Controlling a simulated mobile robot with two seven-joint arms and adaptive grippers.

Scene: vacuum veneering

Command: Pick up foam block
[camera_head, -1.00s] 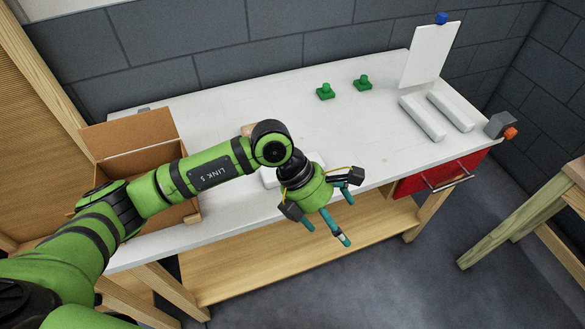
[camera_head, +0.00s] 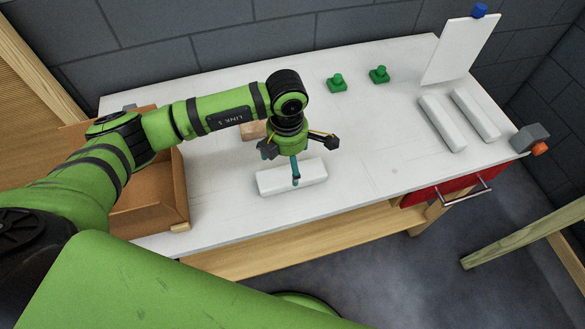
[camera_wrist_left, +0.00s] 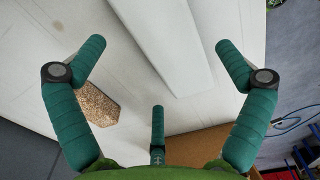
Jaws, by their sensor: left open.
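A long white block, which looks like the foam block (camera_head: 311,175), lies flat on the white workbench, near its front edge. It also shows in the left wrist view (camera_wrist_left: 170,38), running from the top edge down between the fingers. My left gripper (camera_head: 294,164) points down over this block, with one finger in front of it in the picture. I cannot tell whether any fingertip touches the block. My right gripper is not in view.
A speckled brown block (camera_head: 252,130) lies behind the gripper. An open cardboard box (camera_head: 150,205) stands left. Two more white blocks (camera_head: 441,123) lie right, near a white panel (camera_head: 462,50) and a grey-orange device (camera_head: 530,139). Two green knobbed pieces (camera_head: 337,84) stand at the back.

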